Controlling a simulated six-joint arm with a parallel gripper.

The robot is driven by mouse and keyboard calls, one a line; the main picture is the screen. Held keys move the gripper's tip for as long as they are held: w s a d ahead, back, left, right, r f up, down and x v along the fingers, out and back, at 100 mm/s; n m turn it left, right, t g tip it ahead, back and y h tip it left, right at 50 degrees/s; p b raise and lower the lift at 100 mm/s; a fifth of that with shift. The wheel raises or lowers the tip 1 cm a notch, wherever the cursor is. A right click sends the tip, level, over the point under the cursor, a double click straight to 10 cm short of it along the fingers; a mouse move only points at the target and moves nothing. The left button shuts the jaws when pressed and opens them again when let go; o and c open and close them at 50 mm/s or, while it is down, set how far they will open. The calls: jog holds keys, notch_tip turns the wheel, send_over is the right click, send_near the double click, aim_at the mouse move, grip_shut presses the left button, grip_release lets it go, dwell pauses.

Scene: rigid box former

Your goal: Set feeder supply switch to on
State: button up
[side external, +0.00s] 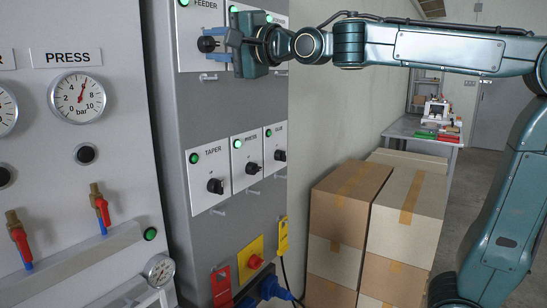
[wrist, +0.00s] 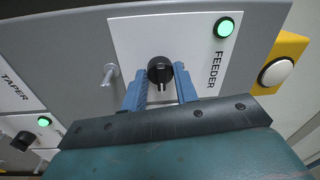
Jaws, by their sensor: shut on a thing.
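The feeder supply switch is a black rotary knob (side external: 207,44) on a white plate labelled FEEDER, high on the grey cabinet. In the wrist view the knob (wrist: 160,70) sits between the two blue fingers of my gripper (wrist: 162,85). The fingers are closed on it from both sides. In the side view my gripper (side external: 222,47) reaches the knob from the right and partly hides the plate. The green feeder lamp (wrist: 223,27) is lit. The knob's exact pointer position is hard to tell.
Taper (side external: 216,186), press (side external: 252,168) and another knob sit lower on the cabinet, with lit green lamps. A yellow box with a red button (side external: 255,262) and a red tag (side external: 221,284) are below. Stacked cartons (side external: 345,197) stand right of the cabinet. A gauge panel (side external: 120,150) is at left.

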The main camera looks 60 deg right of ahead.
jog(key=o, duration=1)
jog(key=shift+c, duration=0.2)
jog(key=shift+s, duration=0.1)
jog(key=s, duration=1.3)
jog(key=shift+s+f, duration=0.3)
jog(key=shift+f, duration=0.15)
jog(key=shift+f, duration=0.1)
jog(key=s+f+n+g, duration=0.4)
jog(key=s+f+n, duration=0.1)
jog(key=f, duration=0.5)
jog(key=s+d+f+n+g, duration=0.1)
jog(key=s+f+n+g, duration=0.3)
jog(key=f, duration=0.6)
jog(key=s+f+n+g, duration=0.5)
jog(key=s+f+n, duration=0.1)
jog(key=f, duration=0.4)
jog(key=shift+d+n, duration=0.3)
jog(key=shift+n, duration=0.2)
